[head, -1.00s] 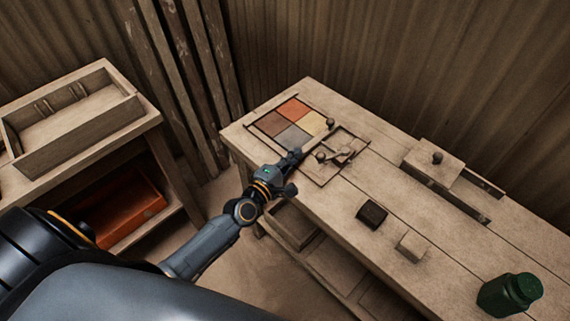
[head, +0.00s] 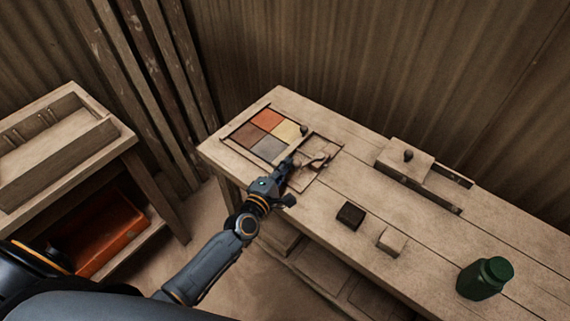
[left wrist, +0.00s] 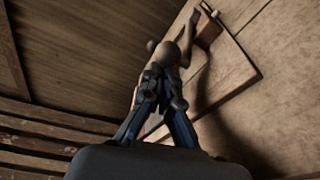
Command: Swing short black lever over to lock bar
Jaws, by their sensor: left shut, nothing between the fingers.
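My left gripper (head: 287,167) is at the near left edge of the recessed frame (head: 336,146) on the workbench. Its fingers are shut with nothing between them. The short lever (head: 315,161) lies across this frame, its near end partly hidden by the gripper. In the left wrist view the shut fingertips (left wrist: 163,88) are right at a rounded knob (left wrist: 168,54) with an arm running up beyond it; whether they touch I cannot tell. A second dark knob (head: 304,129) stands by the tile panel (head: 232,139). I cannot make out the bar clearly. My right gripper is not in view.
A dark block (head: 350,215), a pale block (head: 392,241) and a green jar (head: 485,278) stand on the bench's near side. A knobbed slide block (head: 405,161) sits at the back right. A side table with a tray (head: 62,150) is at left.

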